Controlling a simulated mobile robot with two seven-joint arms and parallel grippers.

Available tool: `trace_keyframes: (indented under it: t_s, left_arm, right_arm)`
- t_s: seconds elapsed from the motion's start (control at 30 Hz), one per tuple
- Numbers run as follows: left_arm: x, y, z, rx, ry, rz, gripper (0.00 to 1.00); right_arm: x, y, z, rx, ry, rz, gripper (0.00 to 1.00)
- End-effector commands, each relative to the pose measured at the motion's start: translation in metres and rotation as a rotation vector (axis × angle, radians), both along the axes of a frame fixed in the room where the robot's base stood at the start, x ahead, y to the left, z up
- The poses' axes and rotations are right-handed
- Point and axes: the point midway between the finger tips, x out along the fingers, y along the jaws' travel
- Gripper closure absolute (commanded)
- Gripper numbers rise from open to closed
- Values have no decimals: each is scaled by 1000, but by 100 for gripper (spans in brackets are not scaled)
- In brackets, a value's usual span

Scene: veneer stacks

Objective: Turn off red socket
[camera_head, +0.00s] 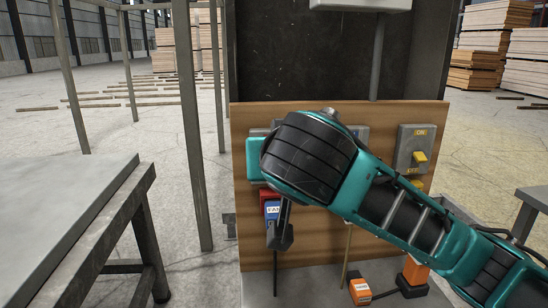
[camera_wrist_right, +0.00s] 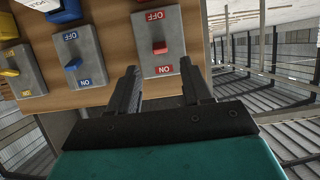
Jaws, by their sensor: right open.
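The red switch (camera_wrist_right: 160,47) is a small red lever on a grey box on the wooden panel, seen upside down in the right wrist view. Its OFF label is at the top of that picture and ON at the bottom; the lever sits closer to the ON label. My right gripper (camera_wrist_right: 160,66) is open, its fingertips to either side of the ON end of this box, with nothing between them. I cannot tell if they touch it. My left gripper is not in view.
A blue switch (camera_wrist_right: 73,63) is beside the red one, and a yellow switch (camera_head: 420,157) is at the panel's right. A red socket part (camera_head: 268,196) is below my wrist. An orange plug (camera_head: 361,291) lies below the panel (camera_head: 320,250). A table (camera_head: 60,215) stands at left.

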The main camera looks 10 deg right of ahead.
Motion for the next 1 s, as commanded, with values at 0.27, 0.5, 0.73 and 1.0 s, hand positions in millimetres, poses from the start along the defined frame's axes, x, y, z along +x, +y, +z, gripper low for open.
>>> trace_keyframes:
  t_s: [0.27,0.5,0.73,1.0]
  left_arm:
    - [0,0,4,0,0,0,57]
    - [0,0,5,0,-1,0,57]
    - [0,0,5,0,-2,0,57]
    - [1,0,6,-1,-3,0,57]
  right_arm:
    - [44,-1,-17,-1,0,-2,51]
    - [57,0,-23,0,-1,1,51]
    - [57,0,-23,1,-1,1,51]
    - [57,0,-23,1,-1,1,77]
